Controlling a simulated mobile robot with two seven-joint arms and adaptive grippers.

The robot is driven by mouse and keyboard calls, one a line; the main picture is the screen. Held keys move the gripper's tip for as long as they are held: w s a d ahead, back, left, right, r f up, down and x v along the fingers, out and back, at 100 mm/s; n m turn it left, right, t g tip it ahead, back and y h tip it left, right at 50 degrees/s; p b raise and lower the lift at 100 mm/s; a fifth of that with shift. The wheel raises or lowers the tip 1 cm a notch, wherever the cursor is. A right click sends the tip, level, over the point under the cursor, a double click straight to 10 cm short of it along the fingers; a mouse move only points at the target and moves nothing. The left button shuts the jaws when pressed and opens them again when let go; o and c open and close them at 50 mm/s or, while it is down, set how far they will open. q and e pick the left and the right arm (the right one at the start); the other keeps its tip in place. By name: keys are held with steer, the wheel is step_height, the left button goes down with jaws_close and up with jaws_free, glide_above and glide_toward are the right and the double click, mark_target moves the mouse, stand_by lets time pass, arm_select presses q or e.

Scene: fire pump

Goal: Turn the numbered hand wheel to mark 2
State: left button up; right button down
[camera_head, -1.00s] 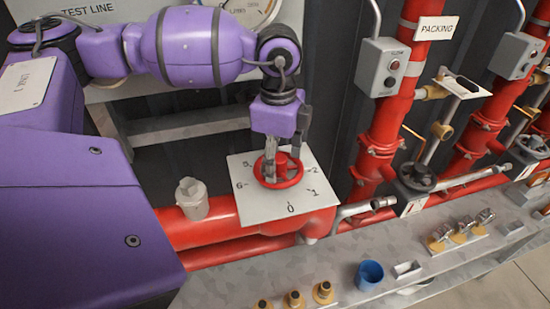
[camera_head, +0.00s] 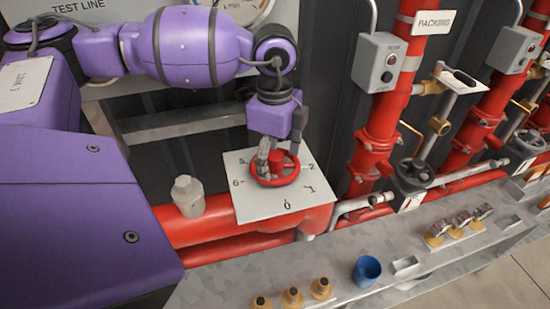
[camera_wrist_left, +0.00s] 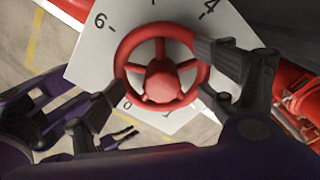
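The red hand wheel (camera_head: 275,168) lies over a white plate (camera_head: 250,207) numbered around it, on a red pipe. In the head view 0 is nearest, 1 and 2 are to the right, and 5 and 6 to the left. My left gripper (camera_head: 280,156) reaches down over the wheel with one finger at each side. In the left wrist view the wheel (camera_wrist_left: 162,80) sits between the fingers of the left gripper (camera_wrist_left: 160,74), and both fingertips meet its rim. I cannot make out a pointer on the wheel.
A grey capped fitting (camera_head: 188,197) stands on the red pipe left of the plate. A blue cup (camera_head: 367,270) and several brass fittings (camera_head: 292,297) stand on the grey ledge in front. A black hand wheel (camera_head: 413,175) and upright red pipes (camera_head: 378,140) are to the right.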

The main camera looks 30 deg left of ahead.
arm_select(q)
steer(key=m, duration=0.3)
steer(key=shift+a, duration=0.1)
steer(key=m, duration=0.7)
steer(key=shift+a+f, duration=0.1)
steer(key=m, duration=0.5)
steer(key=shift+w+b, duration=0.1)
steer(key=shift+b, duration=0.2)
steer(key=m, duration=0.2)
steer(key=shift+m, duration=0.4)
steer(key=m+b, duration=0.1)
steer(key=m, duration=0.3)
steer(key=shift+m, duration=0.8)
arm_select(e)
steer(key=shift+g, duration=0.4)
steer(key=s+f, duration=0.2)
steer(key=f, duration=0.1)
steer(key=shift+s+f, duration=0.25)
steer(key=shift+s, duration=0.1)
